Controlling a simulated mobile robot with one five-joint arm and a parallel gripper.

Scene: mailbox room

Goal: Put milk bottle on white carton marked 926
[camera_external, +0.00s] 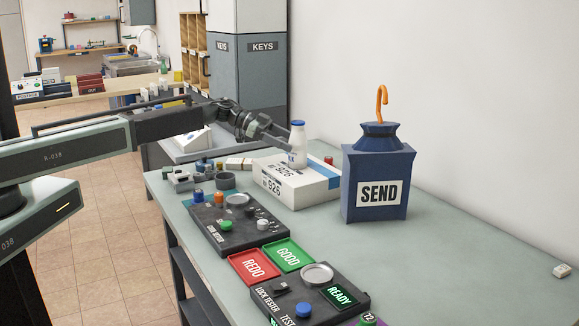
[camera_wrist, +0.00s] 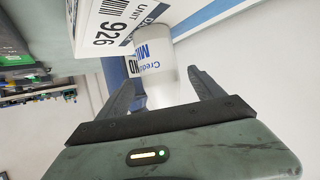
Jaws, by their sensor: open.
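The milk bottle (camera_external: 297,147) is white with a blue cap and stands upright on top of the white carton marked 926 (camera_external: 315,190). My gripper (camera_external: 283,146) reaches in from the left at the bottle's height. In the wrist view the bottle (camera_wrist: 165,75) is between the two open fingers of my gripper (camera_wrist: 165,90), with gaps visible beside it. The carton's 926 label (camera_wrist: 112,30) shows at the upper left of the wrist view. The bottle's far side is hidden.
A blue SEND box (camera_external: 376,180) with an orange hook stands right of the carton. Dark control panels (camera_external: 235,235) and the red REDO (camera_external: 254,266) and green GOOD (camera_external: 288,255) trays lie in front. The table's right side is mostly clear.

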